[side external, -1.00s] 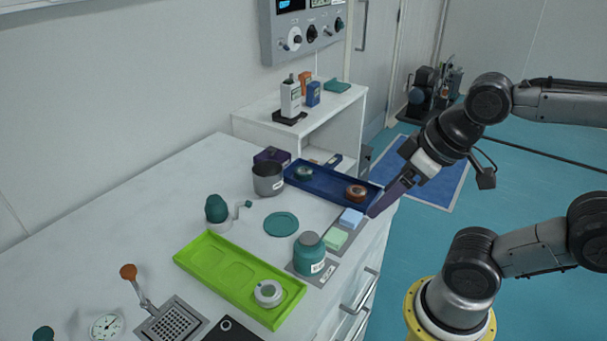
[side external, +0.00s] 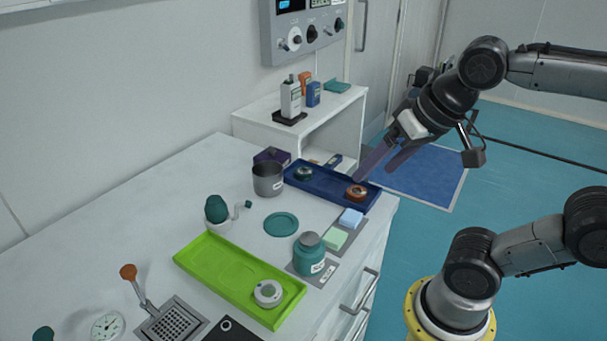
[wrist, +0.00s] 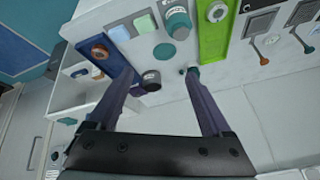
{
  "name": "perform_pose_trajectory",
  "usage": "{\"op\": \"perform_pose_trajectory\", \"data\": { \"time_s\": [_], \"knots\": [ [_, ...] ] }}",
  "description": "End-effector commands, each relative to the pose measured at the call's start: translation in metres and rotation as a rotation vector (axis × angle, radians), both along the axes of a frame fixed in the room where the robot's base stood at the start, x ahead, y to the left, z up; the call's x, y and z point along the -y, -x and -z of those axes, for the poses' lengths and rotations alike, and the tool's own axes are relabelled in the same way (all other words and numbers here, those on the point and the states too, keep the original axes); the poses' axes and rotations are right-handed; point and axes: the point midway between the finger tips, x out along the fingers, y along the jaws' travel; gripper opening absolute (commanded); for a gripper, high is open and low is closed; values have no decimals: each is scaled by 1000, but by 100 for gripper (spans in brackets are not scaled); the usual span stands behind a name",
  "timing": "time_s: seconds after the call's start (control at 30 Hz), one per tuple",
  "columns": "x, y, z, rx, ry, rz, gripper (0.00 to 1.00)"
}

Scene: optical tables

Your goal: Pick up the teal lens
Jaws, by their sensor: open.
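The teal lens (side external: 303,173), a dark teal ring with a lighter centre, lies in the far left end of the navy blue tray (side external: 330,182). A copper-orange lens (side external: 356,191) lies in the tray's near right end. My gripper (side external: 374,174) is open and empty, with its long purple fingers above and right of the tray, nearer the orange lens than the teal one. In the wrist view, the fingers (wrist: 160,75) are spread wide. The orange lens (wrist: 99,50) shows left of them, and I cannot make out the teal lens there; the left finger covers part of the tray.
A grey cup (side external: 268,179) and a dark purple box (side external: 272,157) stand close to the tray's left end. A teal disc (side external: 282,224), a teal jar (side external: 309,254) and a lime green tray (side external: 240,278) with a grey-white lens (side external: 268,293) are nearer. A white shelf (side external: 300,113) stands behind.

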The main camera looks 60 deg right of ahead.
Motion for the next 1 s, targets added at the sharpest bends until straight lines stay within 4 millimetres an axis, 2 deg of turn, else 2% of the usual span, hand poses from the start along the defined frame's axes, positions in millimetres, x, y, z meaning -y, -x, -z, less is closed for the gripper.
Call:
{"op": "perform_pose_trajectory", "data": {
  "time_s": [0.1,0.23,0.33,0.47,0.57,0.67,0.8,0.9,1.0],
  "knots": [
    [10,-32,-27,-6,-56,176,83],
    [26,-76,-49,-21,-110,383,83],
    [41,-115,-59,-35,-144,545,83],
    [65,-167,-58,-55,-171,739,83],
    [86,-206,-47,-72,-180,871,83],
    [108,-242,-27,-95,-179,983,83],
    [139,-282,13,-140,-156,1092,83],
    [157,-301,46,-182,-130,1122,83],
    [169,-309,75,-224,-114,1141,83]
  ]
}}
